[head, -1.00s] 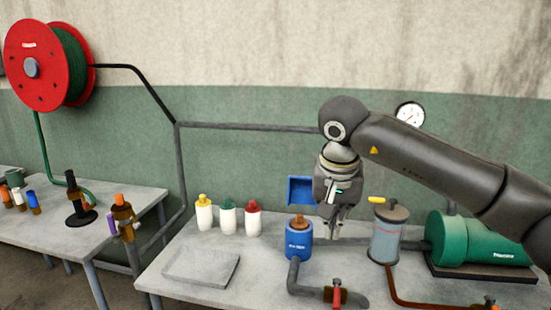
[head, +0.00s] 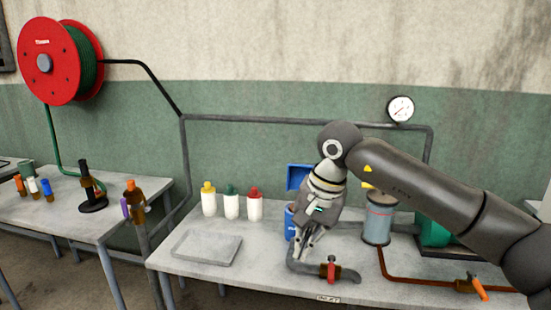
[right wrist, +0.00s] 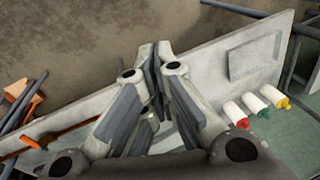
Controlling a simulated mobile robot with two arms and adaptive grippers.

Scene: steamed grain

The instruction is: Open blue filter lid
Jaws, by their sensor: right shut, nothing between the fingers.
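The blue filter (head: 290,221) stands on the workbench, mostly hidden behind my right gripper. A blue square panel (head: 299,175), which looks like its lid, stands raised above and behind the body. The filter's top is hidden now. My right gripper (head: 306,254) points down in front of the filter, its fingertips near the grey pipe; I cannot tell if they touch anything. Its fingers, shut and empty, also show in the right wrist view (right wrist: 156,52). My left gripper is not in view.
Left of the filter stand white bottles with yellow, green and red caps (head: 231,204) and a flat grey slab (head: 206,247). A red-handled valve (head: 331,268) sits at the front. A grey canister (head: 378,220) stands right, under my arm.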

